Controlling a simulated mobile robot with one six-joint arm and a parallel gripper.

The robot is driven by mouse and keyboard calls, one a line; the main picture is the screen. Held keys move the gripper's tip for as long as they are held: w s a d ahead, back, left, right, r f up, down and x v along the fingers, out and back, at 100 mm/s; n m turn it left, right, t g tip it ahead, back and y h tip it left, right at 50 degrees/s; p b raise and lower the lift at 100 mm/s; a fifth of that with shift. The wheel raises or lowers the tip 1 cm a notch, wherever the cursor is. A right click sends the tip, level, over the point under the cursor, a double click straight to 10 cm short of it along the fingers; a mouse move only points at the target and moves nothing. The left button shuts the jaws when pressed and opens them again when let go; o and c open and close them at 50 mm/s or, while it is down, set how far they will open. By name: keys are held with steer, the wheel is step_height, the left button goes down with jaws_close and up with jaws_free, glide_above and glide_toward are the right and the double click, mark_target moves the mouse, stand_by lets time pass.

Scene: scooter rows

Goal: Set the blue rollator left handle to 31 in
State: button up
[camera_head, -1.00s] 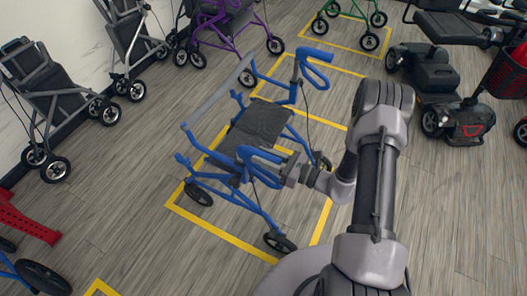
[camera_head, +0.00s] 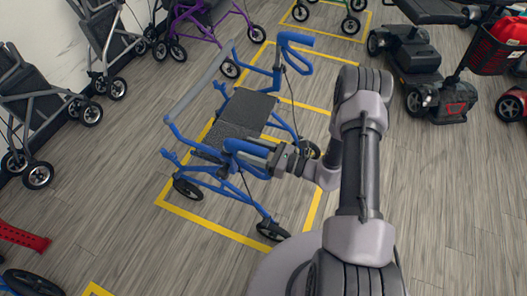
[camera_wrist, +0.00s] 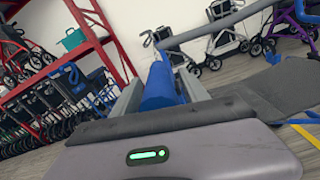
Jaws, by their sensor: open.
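The blue rollator (camera_head: 235,118) stands open on the floor in the head view, with a dark seat and two blue handles. Its far handle (camera_head: 296,48) is raised and clear. My gripper (camera_head: 268,155) is at the near handle (camera_head: 240,146), which sits lower, close to seat level. In the wrist view my gripper (camera_wrist: 160,92) is open, with one jaw on each side of a blue handle part (camera_wrist: 160,85). I cannot tell whether the jaws touch it. The near handle's post and any height marks are partly hidden by my gripper and not readable.
Yellow floor lines (camera_head: 215,232) mark the rollator's bay. A black mobility scooter (camera_head: 432,85) stands at the right. Grey rollators (camera_head: 35,105) line the left wall, and a purple one (camera_head: 205,20) stands behind. Bare floor lies to the right of my arm.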

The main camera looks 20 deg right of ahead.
steer(key=shift+d, duration=0.1)
steer(key=p+v, duration=0.4)
steer(key=v, duration=1.3)
steer(key=shift+s+d, duration=0.1)
steer(key=shift+s, duration=0.05)
steer(key=s+a+r+n+g+h, duration=0.1)
steer(key=a+r+n+g, duration=0.3)
steer(key=r, duration=0.3)
steer(key=a+r+n+g+h, duration=0.2)
steer(key=r+n+g, duration=0.1)
steer(key=r+n, duration=0.25)
steer(key=s+a+r+n+g+h, duration=0.1)
steer(key=a+r+n+g, duration=0.3)
steer(key=r, duration=0.3)
steer(key=s+a+r+n+t+h, duration=0.3)
steer(key=s+r+n+t+h, duration=0.2)
steer(key=r, duration=0.8)
steer(key=s+n+h, duration=0.3)
steer(key=s+n, duration=0.1)
steer(key=n, duration=0.1)
steer(key=shift+a+r+t, duration=0.2)
steer(key=shift+r+t, duration=0.1)
steer(key=shift+t, duration=0.1)
